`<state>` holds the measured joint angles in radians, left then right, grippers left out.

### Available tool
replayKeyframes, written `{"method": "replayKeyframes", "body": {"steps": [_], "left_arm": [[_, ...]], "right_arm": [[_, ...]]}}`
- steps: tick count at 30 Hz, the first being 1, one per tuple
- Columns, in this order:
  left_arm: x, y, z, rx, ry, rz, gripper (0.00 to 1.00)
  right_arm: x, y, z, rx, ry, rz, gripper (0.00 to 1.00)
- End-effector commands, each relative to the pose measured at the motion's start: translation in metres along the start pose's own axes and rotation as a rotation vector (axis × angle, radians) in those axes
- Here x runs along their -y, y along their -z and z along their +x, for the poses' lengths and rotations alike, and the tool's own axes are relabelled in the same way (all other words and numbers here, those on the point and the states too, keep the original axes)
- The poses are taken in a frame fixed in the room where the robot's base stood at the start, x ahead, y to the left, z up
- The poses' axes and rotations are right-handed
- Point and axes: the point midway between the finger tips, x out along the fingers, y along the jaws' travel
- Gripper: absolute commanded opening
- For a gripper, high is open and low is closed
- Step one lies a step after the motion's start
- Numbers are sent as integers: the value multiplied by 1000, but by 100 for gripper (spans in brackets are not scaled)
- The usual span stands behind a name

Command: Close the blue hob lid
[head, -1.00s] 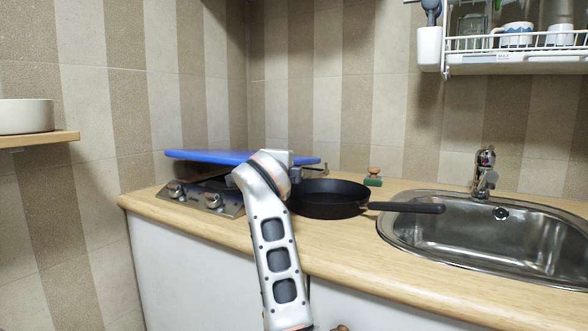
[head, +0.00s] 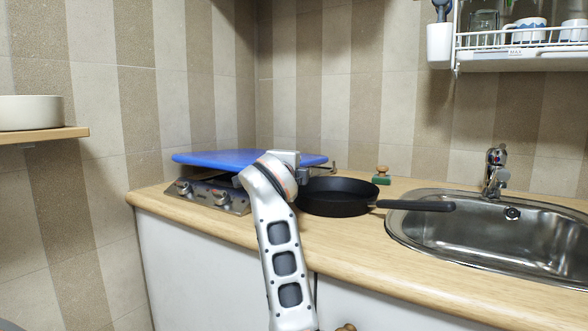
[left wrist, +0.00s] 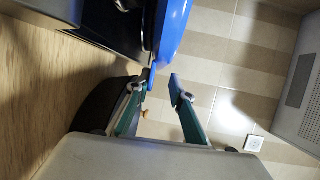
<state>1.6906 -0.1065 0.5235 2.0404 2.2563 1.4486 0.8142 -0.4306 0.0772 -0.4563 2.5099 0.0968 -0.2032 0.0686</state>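The blue hob lid (head: 225,159) is a flat panel above the hob (head: 208,194) at the back left of the counter. A gap shows between the lid's front edge and the hob, whose knobs are visible. My left arm reaches up from the bottom of the head view and hides the lid's right part and most of the gripper. In the left wrist view, my left gripper (left wrist: 158,84) has its two fingers apart. The blue lid (left wrist: 171,30) comes down close to the fingertips there; whether they touch it I cannot tell. My right gripper is not in view.
A black frying pan (head: 338,199) stands right of the hob, close to my arm, its handle pointing right towards the steel sink (head: 480,235). A small green item with a wooden knob (head: 382,176) stands behind the pan. A dish rack (head: 520,45) hangs above the sink.

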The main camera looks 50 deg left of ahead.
Motion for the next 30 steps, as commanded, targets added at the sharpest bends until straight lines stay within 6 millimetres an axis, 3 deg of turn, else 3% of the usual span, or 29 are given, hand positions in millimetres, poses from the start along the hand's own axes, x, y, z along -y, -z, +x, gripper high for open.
{"method": "replayKeyframes", "body": {"steps": [5,18,24,30], "left_arm": [[2,0,-20,0,5,-2,21],[1,0,-102,0,4,-1,21],[0,0,-118,1,2,0,21],[0,0,-119,0,1,0,21]], "right_arm": [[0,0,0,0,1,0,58],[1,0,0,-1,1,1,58],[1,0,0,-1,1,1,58],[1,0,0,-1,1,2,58]]}}
